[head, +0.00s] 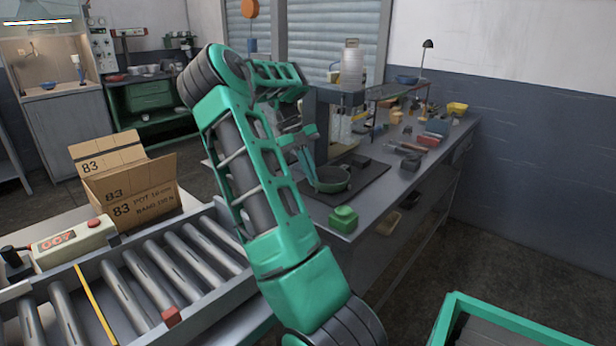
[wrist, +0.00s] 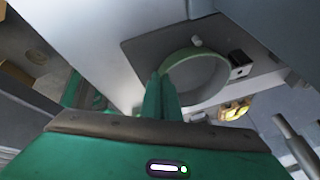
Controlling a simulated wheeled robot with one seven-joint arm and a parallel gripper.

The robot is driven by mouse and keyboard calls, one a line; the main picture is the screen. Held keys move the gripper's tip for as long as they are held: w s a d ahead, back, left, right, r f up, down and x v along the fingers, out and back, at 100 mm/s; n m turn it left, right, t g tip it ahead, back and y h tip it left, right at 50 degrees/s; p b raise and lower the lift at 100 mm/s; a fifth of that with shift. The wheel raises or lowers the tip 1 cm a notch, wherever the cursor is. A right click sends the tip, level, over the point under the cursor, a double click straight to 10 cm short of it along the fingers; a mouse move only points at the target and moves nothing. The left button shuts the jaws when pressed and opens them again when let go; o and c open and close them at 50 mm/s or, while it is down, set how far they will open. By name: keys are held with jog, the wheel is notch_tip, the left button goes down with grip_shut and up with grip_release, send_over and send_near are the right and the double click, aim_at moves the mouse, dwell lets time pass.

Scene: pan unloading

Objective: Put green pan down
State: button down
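The green pan (head: 331,179) is at the near end of the workbench, over a dark flat plate, and looks roughly level. I cannot tell whether its base touches the plate. My gripper (head: 305,160) reaches down to the pan's left side. In the wrist view, the pan (wrist: 222,60) shows as a round light-green rim with a grey inside. My gripper's fingers (wrist: 164,92) are close together at its near edge, shut on it; the handle is hidden between them.
The dark plate (head: 372,186) lies on the metal workbench (head: 335,228). A green block (head: 343,219) stands at the near corner. Small tools and boxes crowd the bench's far part. A roller conveyor (head: 150,280) with an open cardboard box (head: 130,190) is at the left.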

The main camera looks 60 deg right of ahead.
jog(key=c, duration=2)
grip_release()
jog(key=shift+r, duration=0.15)
jog(key=shift+v, duration=5.9)
